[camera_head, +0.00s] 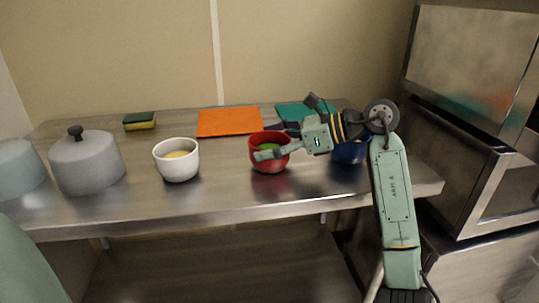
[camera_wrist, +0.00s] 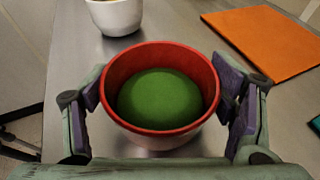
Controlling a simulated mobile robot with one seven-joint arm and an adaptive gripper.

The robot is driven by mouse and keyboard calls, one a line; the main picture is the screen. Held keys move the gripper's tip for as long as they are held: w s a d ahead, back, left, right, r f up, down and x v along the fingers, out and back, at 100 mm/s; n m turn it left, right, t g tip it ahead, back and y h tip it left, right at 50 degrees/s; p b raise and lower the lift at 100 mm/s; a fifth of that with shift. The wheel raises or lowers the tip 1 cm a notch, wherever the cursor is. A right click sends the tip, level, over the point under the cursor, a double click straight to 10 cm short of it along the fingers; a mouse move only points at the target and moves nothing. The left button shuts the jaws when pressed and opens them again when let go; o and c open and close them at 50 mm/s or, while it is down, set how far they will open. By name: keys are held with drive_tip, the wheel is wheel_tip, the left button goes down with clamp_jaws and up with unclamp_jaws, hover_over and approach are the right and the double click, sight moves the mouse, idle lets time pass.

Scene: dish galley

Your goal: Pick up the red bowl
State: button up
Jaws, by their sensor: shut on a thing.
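The red bowl (camera_head: 270,164) is upright at the middle of the steel counter, with a round green thing (camera_wrist: 160,97) inside it. In the wrist view the bowl (camera_wrist: 160,52) fills the space between my two fingers. My gripper (camera_head: 268,147) reaches in from the right and is shut on the bowl, with a finger at each side of its wall. The bowl's base is at or close to the counter top; I cannot tell if there is a gap. My gripper (camera_wrist: 161,100) hides part of the bowl's near side.
A white bowl (camera_head: 177,165) with something yellow inside stands left of the red bowl. A grey lidded pot (camera_head: 88,165) is further left. A sponge (camera_head: 140,121), an orange mat (camera_head: 229,122) and a teal mat (camera_head: 292,112) lie behind. A blue bowl (camera_head: 350,153) is partly behind my arm.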

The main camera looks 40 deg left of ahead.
drive_tip(key=c, duration=0.8)
drive_tip(key=shift+c, duration=0.2)
drive_tip(key=shift+r, duration=0.15)
